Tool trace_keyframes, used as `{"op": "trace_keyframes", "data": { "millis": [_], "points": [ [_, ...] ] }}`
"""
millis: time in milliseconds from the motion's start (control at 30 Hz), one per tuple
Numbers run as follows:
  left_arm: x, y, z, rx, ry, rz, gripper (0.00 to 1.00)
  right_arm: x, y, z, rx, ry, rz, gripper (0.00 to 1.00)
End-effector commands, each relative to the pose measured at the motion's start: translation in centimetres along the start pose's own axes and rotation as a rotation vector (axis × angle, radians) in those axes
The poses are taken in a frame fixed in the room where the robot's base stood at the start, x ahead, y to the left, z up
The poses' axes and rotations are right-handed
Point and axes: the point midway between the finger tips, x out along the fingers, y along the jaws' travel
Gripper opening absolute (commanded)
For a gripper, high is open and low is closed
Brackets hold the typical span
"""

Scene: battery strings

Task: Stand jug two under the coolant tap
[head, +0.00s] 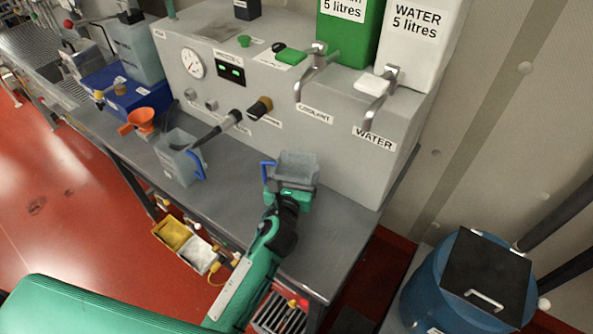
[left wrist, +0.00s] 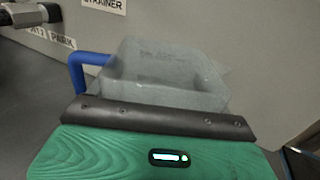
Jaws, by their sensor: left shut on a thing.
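A translucent grey jug with a blue handle (head: 298,166) is upright at the front of the machine, below the coolant tap (head: 314,68) and a little to its left in the head view. My left gripper (head: 290,190) is shut on this jug, which also fills the middle of the left wrist view (left wrist: 165,75). I cannot tell whether the jug touches the bench. A second similar jug (head: 178,160) with a blue handle stands on the bench to the left, near a black nozzle. Neither jug's number can be read. My right gripper is not in view.
The water tap (head: 378,90) is right of the coolant tap on the grey machine (head: 330,140). An orange funnel (head: 140,120) and a blue box (head: 125,97) are at the left. A blue bin (head: 465,285) stands at the right. The bench (head: 335,225) is clear right of the held jug.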

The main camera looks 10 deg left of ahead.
Motion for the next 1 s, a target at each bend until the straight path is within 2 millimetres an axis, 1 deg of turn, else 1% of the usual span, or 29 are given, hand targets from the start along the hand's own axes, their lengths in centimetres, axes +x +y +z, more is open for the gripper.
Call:
{"op": "trace_keyframes", "data": {
  "millis": [300,467,500,567,600,800,900,933,1000],
  "points": [
    [0.3,-0.1,-0.2,0.001,-0.004,-0.001,0.53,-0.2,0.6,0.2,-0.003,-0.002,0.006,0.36],
    [0.3,-0.1,-0.6,0.001,-0.003,-0.001,0.53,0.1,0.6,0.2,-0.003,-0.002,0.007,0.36],
    [0.3,-0.1,-0.5,0.000,-0.003,-0.001,0.85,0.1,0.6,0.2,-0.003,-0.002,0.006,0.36],
    [0.3,-0.1,-0.5,0.000,-0.003,-0.001,0.97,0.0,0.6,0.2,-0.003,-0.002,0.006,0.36],
    [0.3,-0.1,-0.5,0.000,-0.003,-0.001,1.00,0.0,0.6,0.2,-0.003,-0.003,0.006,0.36],
    [0.3,-0.1,-0.4,0.000,-0.003,-0.001,1.00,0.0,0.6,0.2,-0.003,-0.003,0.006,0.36],
    [0.2,-0.1,0.1,0.001,-0.003,0.000,1.00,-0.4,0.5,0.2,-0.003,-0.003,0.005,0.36],
    [-0.1,-0.1,-0.3,0.002,-0.002,-0.001,1.00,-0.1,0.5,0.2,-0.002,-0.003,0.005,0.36],
    [-1.0,-0.1,-0.4,0.002,-0.003,-0.002,1.00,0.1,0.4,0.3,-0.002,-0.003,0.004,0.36]
  ]
}}
